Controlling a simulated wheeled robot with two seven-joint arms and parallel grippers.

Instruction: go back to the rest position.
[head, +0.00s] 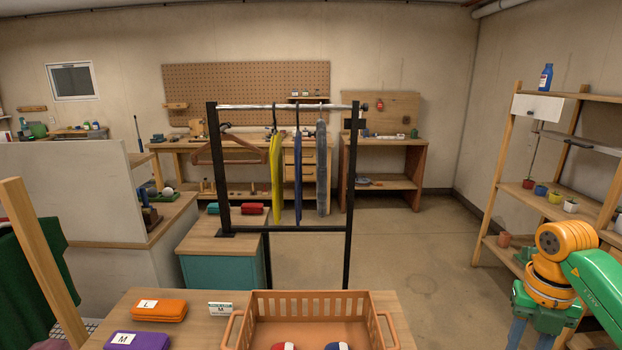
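My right arm shows at the lower right, with an orange joint and green links. Blue parts hang below its lower green part and run toward the bottom edge. No fingertips can be made out there, so I cannot tell the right gripper's state. Nothing held is visible at this arm. My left arm and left gripper are out of view.
A black clothes rack (351,200) holds a brown hanger (231,152) and yellow, blue and grey garments. An orange basket (312,306) stands on the front table (200,325) beside orange and purple folded items. A wooden shelf (495,190) is near my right arm. Floor is clear between rack and shelf.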

